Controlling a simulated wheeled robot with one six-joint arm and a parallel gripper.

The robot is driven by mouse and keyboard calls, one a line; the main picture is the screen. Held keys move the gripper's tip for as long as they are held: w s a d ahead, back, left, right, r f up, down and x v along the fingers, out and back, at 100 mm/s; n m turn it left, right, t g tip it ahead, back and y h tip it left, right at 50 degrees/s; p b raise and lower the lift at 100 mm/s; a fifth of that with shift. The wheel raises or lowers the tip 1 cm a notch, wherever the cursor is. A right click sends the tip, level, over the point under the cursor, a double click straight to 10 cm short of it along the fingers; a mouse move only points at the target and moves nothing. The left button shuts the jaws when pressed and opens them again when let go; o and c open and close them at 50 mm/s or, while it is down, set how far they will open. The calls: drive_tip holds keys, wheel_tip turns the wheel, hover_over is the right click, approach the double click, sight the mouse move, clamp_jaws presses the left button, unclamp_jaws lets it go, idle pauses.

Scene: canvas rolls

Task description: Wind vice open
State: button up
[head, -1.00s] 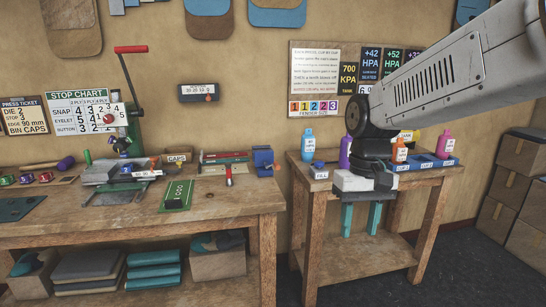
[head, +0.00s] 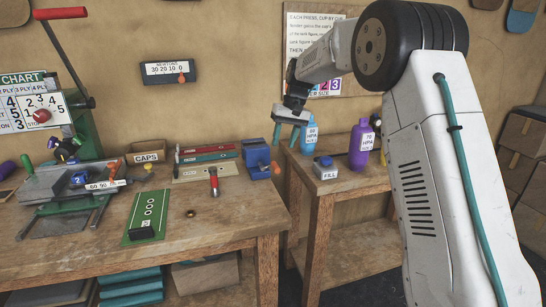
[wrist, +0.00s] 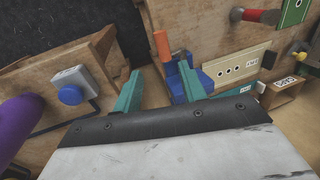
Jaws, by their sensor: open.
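The blue vice (head: 256,157) sits at the right end of the workbench, with an orange handle (head: 275,168) on its right side. My gripper (head: 287,128) has teal fingers and hangs above and to the right of the vice, apart from it. In the wrist view the fingers (wrist: 161,88) are spread with nothing held between them. There the orange handle (wrist: 161,44) and the blue body (wrist: 175,84) show beyond the fingers, the right finger covering part of the body. How far the vice jaws are open cannot be told.
A side table (head: 335,190) stands to the right across a gap, with a fill button box (head: 325,168), a blue bottle (head: 309,137) and a purple bottle (head: 361,146).

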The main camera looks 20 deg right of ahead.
sight(276, 164)
drive_tip(key=x, duration=0.8)
drive_tip(key=shift+s+a+r, duration=0.1)
drive_tip(key=shift+s+a, duration=0.05)
drive_tip(key=shift+a, duration=0.2)
clamp_jaws()
